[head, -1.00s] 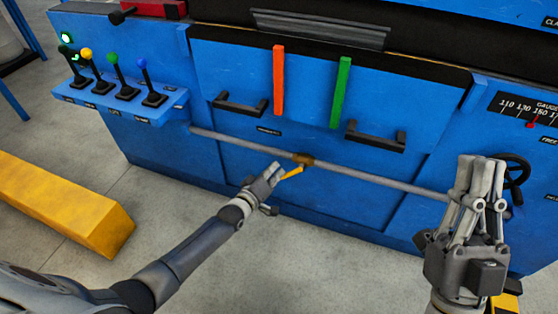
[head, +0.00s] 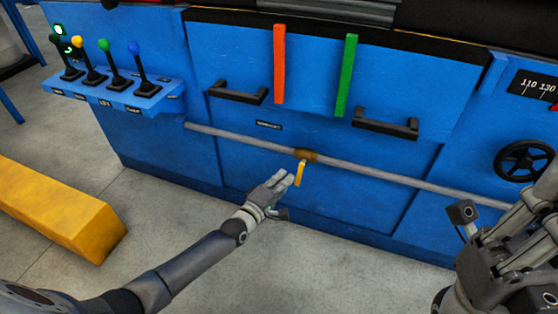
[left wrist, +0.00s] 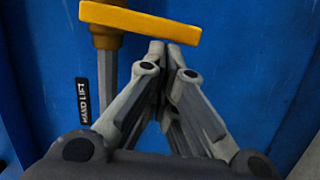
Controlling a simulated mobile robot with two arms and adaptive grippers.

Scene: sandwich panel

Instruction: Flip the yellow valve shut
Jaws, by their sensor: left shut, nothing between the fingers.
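The yellow valve handle (head: 300,173) hangs down from a brass valve body (head: 306,155) on the grey pipe (head: 240,141), roughly crosswise to it. In the left wrist view, the yellow handle (left wrist: 140,22) spans the top, with the brass body (left wrist: 107,40) at its left end. My left gripper (head: 289,179) is shut and empty, just left of the handle's lower part. In the left wrist view its fingertips (left wrist: 166,46) meet close by the handle; I cannot tell whether they touch. My right gripper (head: 535,205) is partly cut off at the right edge.
The blue panel carries two black handles (head: 238,92) (head: 385,124), an orange bar (head: 279,65), a green bar (head: 347,75) and a black handwheel (head: 525,160). Several coloured levers (head: 140,65) stand at left. A yellow beam (head: 60,210) lies on the floor at left.

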